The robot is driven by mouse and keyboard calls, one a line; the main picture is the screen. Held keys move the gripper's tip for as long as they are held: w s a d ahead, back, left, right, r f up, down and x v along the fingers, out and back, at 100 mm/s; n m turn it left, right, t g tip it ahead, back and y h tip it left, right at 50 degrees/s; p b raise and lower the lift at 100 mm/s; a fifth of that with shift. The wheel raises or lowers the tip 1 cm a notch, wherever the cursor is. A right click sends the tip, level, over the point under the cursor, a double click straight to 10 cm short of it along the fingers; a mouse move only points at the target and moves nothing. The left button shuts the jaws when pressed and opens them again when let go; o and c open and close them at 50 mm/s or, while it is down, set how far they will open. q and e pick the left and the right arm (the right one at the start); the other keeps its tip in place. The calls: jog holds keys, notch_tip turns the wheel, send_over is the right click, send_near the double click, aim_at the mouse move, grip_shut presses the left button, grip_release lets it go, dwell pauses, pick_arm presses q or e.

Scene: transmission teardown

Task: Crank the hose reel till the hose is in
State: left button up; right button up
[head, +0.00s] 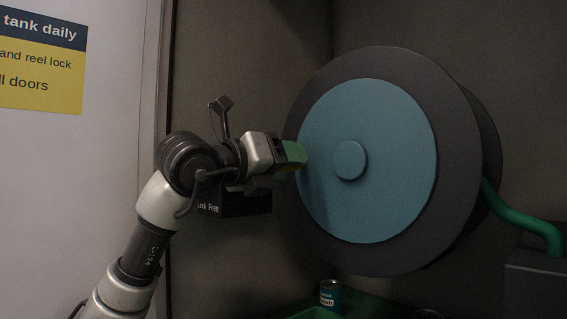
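The hose reel (388,205) is a big dark drum with a blue disc face and a raised round hub (350,160). The green hose (525,224) leaves the drum on the right side and bends down. My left gripper (294,156) is at the left edge of the blue face, with green at its tip. I cannot tell whether that green is its fingers or a handle in them, nor whether they are open or shut. No crank handle shows clearly; one may be hidden by the gripper. My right gripper is not in view.
A black box (236,203) marked "Lock Free" is behind my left wrist, and a dark lever (222,112) sticks up above the wrist. Below the reel, a labelled can (330,296) stands by a green surface (375,306). A blue and yellow sign (42,60) is at upper left.

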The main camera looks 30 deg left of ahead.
pick_arm(q)
jog(key=shift+o, duration=0.4)
jog(key=shift+s+a, duration=0.15)
jog(key=shift+s, duration=0.2)
jog(key=b+v, duration=0.4)
jog(key=v, duration=0.6)
